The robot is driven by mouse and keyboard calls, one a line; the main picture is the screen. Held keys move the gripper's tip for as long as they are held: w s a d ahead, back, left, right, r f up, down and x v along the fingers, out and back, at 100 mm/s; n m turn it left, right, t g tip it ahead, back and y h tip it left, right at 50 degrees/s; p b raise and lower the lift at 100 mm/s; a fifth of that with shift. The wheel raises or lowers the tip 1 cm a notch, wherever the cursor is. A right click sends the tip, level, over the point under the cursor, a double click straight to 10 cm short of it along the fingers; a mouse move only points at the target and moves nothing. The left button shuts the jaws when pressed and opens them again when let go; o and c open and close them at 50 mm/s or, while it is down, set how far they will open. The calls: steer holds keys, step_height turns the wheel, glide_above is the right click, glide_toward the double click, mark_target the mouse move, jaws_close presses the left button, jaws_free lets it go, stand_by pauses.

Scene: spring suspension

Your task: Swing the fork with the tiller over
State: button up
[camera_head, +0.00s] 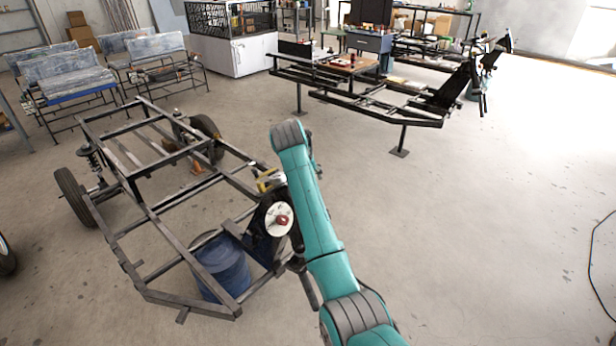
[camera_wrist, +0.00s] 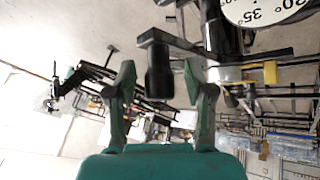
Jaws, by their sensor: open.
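The wrist view looks upside down. In it a black tiller bar (camera_wrist: 185,45) runs across the upper middle, with a thick dark handle (camera_wrist: 159,72) at its end. My gripper (camera_wrist: 160,82) is open, its two fingers on either side of the handle with a gap at each side. I cannot tell how deep the handle sits between them. A white dial (camera_wrist: 268,8) with degree marks shows at the top right. In the head view the dial (camera_head: 278,218) has a red centre and stands beside my teal arm, which hides the gripper. I cannot make out the fork clearly.
A bare metal frame (camera_head: 145,210) with wheels stands at the left, with a blue barrel (camera_head: 222,265) at its near end. A yellow part (camera_head: 270,180) is close to my arm. Another black frame (camera_head: 375,103) stands behind. Open floor lies to the right.

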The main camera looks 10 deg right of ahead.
steer(key=shift+r, duration=0.1)
steer(key=v, duration=1.2)
